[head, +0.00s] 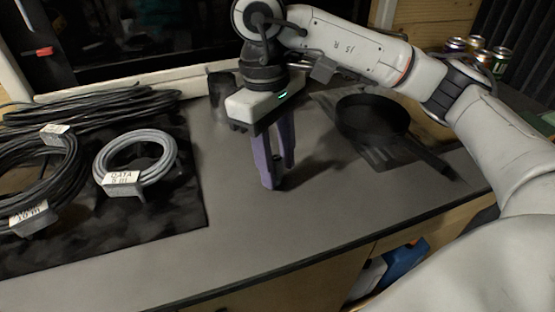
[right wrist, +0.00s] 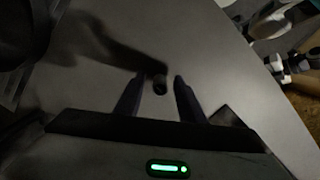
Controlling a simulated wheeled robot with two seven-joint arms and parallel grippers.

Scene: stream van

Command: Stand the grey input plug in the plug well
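My right gripper (head: 279,177) points down close over the bare grey counter, its two purple fingers apart. In the right wrist view, a small dark upright cylinder (right wrist: 160,85) stands between the fingertips (right wrist: 159,78), with a gap on both sides. It could be the input plug, but its colour is too dark to be sure. In the head view the fingers mostly hide it. I cannot pick out the plug well in either view. My left gripper is not in view.
A grey cable coil (head: 110,150) and black coils (head: 72,170) lie on a dark mat (head: 140,230) at left. A black pan (head: 372,116) lies right of my gripper. Cans (head: 478,43) stand at the back right. The counter's front middle (head: 260,235) is clear.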

